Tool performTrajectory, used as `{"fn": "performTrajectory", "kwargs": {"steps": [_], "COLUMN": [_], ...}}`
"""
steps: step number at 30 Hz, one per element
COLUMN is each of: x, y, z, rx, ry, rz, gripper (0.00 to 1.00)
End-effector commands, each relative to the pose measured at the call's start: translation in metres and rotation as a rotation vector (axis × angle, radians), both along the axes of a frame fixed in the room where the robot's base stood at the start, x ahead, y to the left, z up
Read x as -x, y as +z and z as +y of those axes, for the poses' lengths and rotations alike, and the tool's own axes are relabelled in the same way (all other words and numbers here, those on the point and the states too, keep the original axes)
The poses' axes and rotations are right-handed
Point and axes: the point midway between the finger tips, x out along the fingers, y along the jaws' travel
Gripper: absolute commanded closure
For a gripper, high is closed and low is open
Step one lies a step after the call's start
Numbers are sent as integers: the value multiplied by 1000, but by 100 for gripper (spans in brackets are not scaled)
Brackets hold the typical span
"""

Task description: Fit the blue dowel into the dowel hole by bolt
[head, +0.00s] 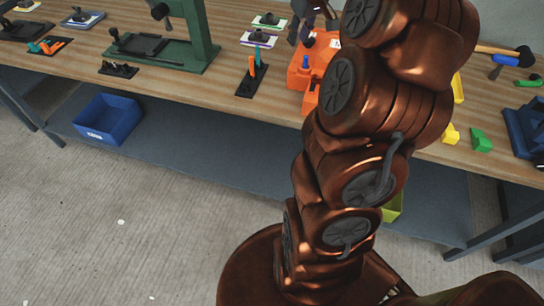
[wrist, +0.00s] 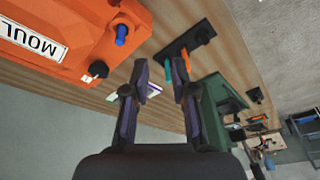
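The orange mould (head: 297,79) sits on the bench, partly behind my arm in the head view. In the wrist view the mould (wrist: 95,15) fills the upper left, with a white label. A blue dowel (wrist: 121,35) stands up from the mould near its right end; I cannot tell how deep it sits. A black bolt-like knob (wrist: 97,70) is on the mould's near edge beside it. The dowel also seems to show in the head view (head: 305,62). My gripper (wrist: 160,72) is open and empty, its two dark fingers apart, to the right of the mould.
A black plate with teal and orange pegs (wrist: 201,34) lies past my fingertips. A green press (head: 200,45) stands left on the bench. A hammer (head: 505,54) and yellow and green blocks (head: 481,140) lie right. A blue bin (head: 108,118) is on the lower shelf.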

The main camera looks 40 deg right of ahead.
Motion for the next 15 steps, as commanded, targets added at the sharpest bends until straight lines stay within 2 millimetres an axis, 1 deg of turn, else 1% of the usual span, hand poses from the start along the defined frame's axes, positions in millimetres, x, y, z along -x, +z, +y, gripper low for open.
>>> {"fn": "performTrajectory", "kwargs": {"steps": [1, 2, 3, 5, 6, 8, 9, 11, 12, 14, 15], "x": [2, 4, 8, 18, 26, 40, 50, 68, 80, 101, 115], "y": [2, 1, 2, -1, -2, -5, -8, -12, -15, -21, -25], "z": [30, 48, 70, 103, 123, 152, 169, 194, 209, 229, 241], "rx": [-7, -15, -22, -31, -36, -42, -44, -45, -45, -44, -41], "ry": [31, 48, 64, 90, 104, 124, 135, 148, 156, 164, 169], "rz": [13, 26, 40, 67, 83, 111, 131, 160, 180, 211, 230], "gripper": [74, 74, 74, 74, 74, 74, 74, 74, 74, 74, 74]}}
